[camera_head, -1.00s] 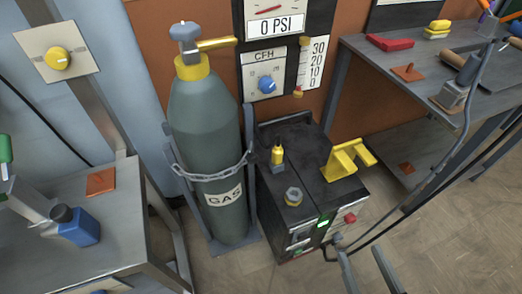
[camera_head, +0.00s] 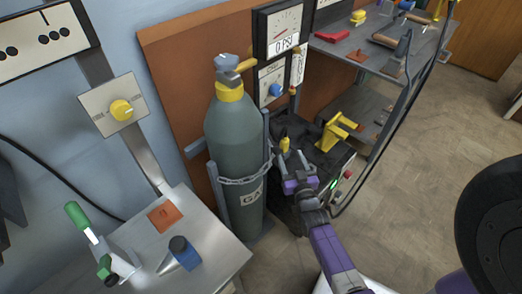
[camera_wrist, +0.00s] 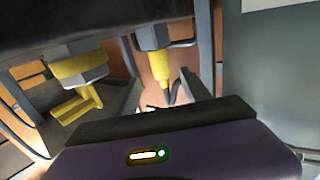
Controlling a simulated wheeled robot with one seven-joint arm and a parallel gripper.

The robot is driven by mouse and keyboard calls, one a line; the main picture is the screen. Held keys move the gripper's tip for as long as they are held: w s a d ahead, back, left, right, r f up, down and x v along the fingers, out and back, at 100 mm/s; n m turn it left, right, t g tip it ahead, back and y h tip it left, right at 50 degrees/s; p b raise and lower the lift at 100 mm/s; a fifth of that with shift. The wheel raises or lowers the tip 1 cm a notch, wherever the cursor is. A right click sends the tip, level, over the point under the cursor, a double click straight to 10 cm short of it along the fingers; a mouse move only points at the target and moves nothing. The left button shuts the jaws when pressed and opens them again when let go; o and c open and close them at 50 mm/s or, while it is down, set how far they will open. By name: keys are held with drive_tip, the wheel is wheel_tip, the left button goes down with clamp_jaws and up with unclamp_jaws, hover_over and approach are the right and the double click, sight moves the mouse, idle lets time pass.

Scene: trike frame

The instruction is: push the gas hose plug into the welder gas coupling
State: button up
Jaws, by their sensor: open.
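A small yellow plug-like piece (camera_head: 285,144) stands upright on top of the black welder (camera_head: 322,160); I take it for the gas hose plug. In the wrist view, which looks upside down, the yellow piece (camera_wrist: 160,66) points downward near the middle. My gripper (camera_head: 292,158) is open, just in front of this piece in the head view; whether they touch I cannot tell. The hex fitting seen earlier on the welder top is hidden behind my gripper and arm. I cannot make out which part is the gas coupling.
A chained gas cylinder (camera_head: 235,150) stands left of the welder. A yellow bracket (camera_head: 338,130) rises at the welder's right, near my gripper. A gauge panel (camera_head: 278,40) is behind. A metal table (camera_head: 200,262) is front left, a workbench (camera_head: 372,50) back right.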

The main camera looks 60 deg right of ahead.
sight(286, 146)
drive_tip(key=shift+w+d+r, duration=0.1)
drive_tip(key=shift+w+d, duration=0.05)
drive_tip(key=shift+w, duration=0.15)
drive_tip(key=shift+b+x, duration=0.75)
drive_tip(key=shift+x, duration=2.8)
drive_tip(key=shift+s+r, duration=0.1)
clamp_jaws()
